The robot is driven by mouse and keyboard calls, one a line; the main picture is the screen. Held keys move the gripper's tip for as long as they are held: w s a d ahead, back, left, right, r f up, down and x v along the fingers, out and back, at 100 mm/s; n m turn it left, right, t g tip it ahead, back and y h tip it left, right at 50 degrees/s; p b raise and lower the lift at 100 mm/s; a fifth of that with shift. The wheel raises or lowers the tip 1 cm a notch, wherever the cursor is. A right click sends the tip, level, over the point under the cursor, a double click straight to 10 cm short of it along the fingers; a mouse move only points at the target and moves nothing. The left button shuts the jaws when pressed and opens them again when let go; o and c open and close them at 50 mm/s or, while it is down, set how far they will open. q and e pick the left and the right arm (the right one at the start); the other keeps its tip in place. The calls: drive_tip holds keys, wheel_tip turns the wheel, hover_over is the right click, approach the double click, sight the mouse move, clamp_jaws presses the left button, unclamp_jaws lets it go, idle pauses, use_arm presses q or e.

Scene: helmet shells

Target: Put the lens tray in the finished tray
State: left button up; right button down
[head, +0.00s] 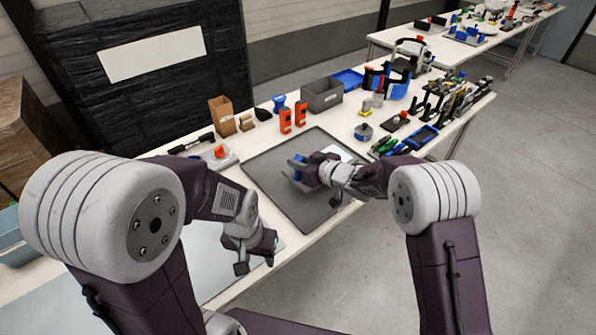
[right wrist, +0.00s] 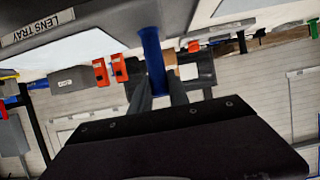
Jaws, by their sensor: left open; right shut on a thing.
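My right gripper (head: 305,174) is shut on a narrow blue piece (head: 297,175), low over the large dark grey tray or mat (head: 265,172). The right wrist view shows the blue piece (right wrist: 152,60) upright between the fingertips. A dark grey body (right wrist: 100,14) with a white "LENS TRAY" label (right wrist: 38,27) spans the top left of that view. I cannot tell whether the blue piece belongs to it. My left gripper (head: 256,262) is open and empty, near the table's front edge. No label reading finished tray is legible.
Two orange-red blocks (head: 293,117), a grey bin (head: 322,96), a brown box (head: 222,115) and a blue tray (head: 347,79) stand along the back. Tools and small parts (head: 440,110) crowd the right end. Bare dark surface lies left and front of my right gripper.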

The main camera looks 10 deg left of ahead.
use_arm(q)
drive_tip(key=shift+s, duration=0.15)
use_arm(e)
drive_tip(key=shift+x, duration=0.75)
use_arm(q)
drive_tip(key=shift+f+b, duration=0.45)
use_arm(e)
drive_tip(key=shift+f, duration=2.05)
use_arm(q)
drive_tip(key=shift+f, duration=0.1)
use_arm(e)
drive_tip(key=shift+f, duration=0.1)
drive_tip(key=c, duration=1.3)
unclamp_jaws()
drive_tip(key=shift+o, duration=0.2)
